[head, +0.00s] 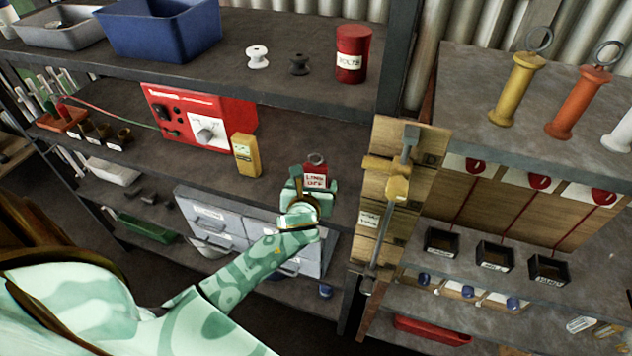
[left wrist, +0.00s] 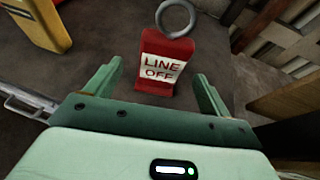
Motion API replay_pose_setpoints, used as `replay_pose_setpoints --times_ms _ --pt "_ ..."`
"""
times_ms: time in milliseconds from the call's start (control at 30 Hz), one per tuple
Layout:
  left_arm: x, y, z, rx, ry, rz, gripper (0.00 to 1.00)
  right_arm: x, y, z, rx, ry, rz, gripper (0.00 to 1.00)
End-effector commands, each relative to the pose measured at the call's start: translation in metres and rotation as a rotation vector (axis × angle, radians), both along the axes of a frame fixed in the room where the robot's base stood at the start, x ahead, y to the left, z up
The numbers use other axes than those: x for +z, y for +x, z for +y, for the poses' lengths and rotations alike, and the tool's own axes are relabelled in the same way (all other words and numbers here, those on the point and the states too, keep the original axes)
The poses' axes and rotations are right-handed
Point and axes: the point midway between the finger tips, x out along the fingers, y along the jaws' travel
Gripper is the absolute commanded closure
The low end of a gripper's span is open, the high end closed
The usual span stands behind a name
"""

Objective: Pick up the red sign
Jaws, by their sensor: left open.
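The red sign (head: 316,172) is a small red block with a white "LINE OFF" label and a grey ring on top. It stands upright on the middle shelf near its front edge. It also shows in the left wrist view (left wrist: 166,62), ahead of the fingers. My left gripper (head: 309,190) is at the sign's near side. In the left wrist view the fingers (left wrist: 158,88) are open, one to each side of the sign's lower part, with gaps between. My right gripper is not in view.
A yellow meter (head: 246,155) stands left of the sign, and a red power box (head: 203,118) is behind it. A wooden post with a hanging tool (head: 397,188) is to the right. Grey drawers (head: 210,217) hang below the shelf.

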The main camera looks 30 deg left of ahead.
Motion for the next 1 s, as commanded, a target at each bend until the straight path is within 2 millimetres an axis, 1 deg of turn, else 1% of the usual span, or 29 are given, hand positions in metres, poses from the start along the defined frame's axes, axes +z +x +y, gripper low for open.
replay_pose_setpoints --times_ms 200,300,400,567,600,667,700,767,800,833,867,1000 --pt "-0.019 0.027 0.011 0.003 -0.001 0.0 0.18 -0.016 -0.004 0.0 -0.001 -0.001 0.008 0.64" --pt "-0.022 0.038 0.016 0.002 -0.001 -0.001 0.18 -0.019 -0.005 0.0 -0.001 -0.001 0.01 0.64" --pt "-0.023 0.042 0.018 0.001 -0.002 0.0 0.18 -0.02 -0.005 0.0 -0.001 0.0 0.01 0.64" --pt "-0.022 0.042 0.018 0.001 -0.002 -0.001 0.18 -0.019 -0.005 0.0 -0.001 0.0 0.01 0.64" --pt "-0.022 0.042 0.018 0.001 -0.002 -0.001 0.21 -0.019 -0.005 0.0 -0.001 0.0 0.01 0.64" --pt "-0.022 0.042 0.018 0.001 -0.002 -0.001 0.38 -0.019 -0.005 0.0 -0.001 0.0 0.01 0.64" --pt "-0.022 0.042 0.018 0.001 -0.002 -0.001 0.49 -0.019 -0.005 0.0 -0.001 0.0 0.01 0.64" --pt "-0.022 0.042 0.018 0.001 -0.002 -0.001 0.65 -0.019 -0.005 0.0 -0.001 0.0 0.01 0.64" --pt "-0.022 0.042 0.018 0.001 -0.002 -0.001 0.68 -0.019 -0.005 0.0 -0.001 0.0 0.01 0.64" --pt "-0.022 0.042 0.018 0.001 -0.002 0.0 0.68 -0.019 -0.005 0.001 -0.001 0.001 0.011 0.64" --pt "-0.022 0.042 0.018 0.001 -0.002 -0.001 0.72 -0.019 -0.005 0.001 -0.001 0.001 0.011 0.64" --pt "-0.022 0.042 0.018 0.001 -0.002 -0.001 0.72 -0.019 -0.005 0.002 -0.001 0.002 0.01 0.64"
